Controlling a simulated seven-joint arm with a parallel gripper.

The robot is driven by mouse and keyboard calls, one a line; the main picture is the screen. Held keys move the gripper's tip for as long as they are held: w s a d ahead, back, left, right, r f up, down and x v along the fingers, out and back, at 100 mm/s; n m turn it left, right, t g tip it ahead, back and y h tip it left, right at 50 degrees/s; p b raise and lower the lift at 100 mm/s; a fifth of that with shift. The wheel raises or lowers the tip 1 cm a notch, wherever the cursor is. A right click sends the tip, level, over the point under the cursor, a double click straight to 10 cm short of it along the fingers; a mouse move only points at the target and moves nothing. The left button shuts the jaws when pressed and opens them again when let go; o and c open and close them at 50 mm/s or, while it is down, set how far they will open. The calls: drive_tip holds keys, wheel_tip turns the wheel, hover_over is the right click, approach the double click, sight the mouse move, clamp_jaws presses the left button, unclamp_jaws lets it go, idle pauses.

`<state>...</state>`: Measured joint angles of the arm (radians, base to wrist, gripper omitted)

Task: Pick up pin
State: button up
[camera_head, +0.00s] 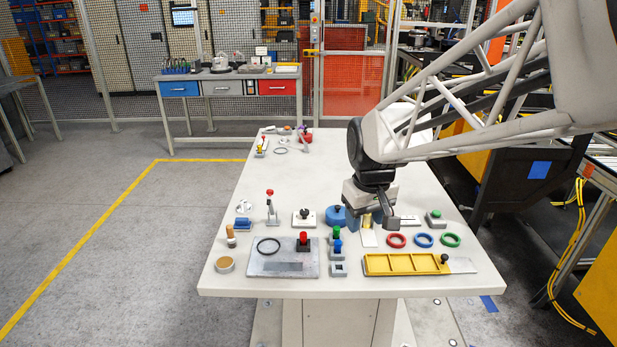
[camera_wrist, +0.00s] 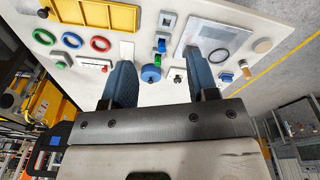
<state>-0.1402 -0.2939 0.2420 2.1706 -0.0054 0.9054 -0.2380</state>
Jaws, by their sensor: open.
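I cannot tell for sure which small part is the pin. Upright candidates on the white table (camera_head: 330,180) are a green-topped piece (camera_head: 336,232), a blue-topped piece (camera_head: 337,246) and a tan peg (camera_head: 231,236). The green-topped (camera_wrist: 161,45) and blue-topped (camera_wrist: 160,58) pieces also show in the wrist view, roughly between my fingers. My gripper (camera_head: 377,220) is open and empty, pointing down over the table's right half. Its two blue-grey fingers (camera_wrist: 162,66) stand wide apart. A round blue part (camera_wrist: 151,74) shows between them, at a lower level, and partly shows left of my gripper (camera_head: 337,216).
A grey plate (camera_head: 270,268) with a black ring and red knob lies front left. A yellow compartment tray (camera_head: 405,264) lies front right, behind it red (camera_head: 396,240), blue (camera_head: 423,240) and green (camera_head: 450,240) rings. A red-topped clamp (camera_head: 271,207) stands left.

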drive_tip(key=w+a+f+n, duration=0.2)
drive_tip(key=w+a+f, duration=0.35)
drive_tip(key=w, duration=0.45)
drive_tip(key=n+g, duration=0.1)
drive_tip(key=n, duration=0.2)
hover_over(303, 233)
wheel_tip(303, 233, down, 8)
drive_tip(key=shift+r, duration=0.25)
drive_tip(key=shift+f, duration=1.3)
drive_tip(key=shift+s+f, duration=0.1)
drive_tip(key=shift+f, duration=2.5)
clamp_jaws()
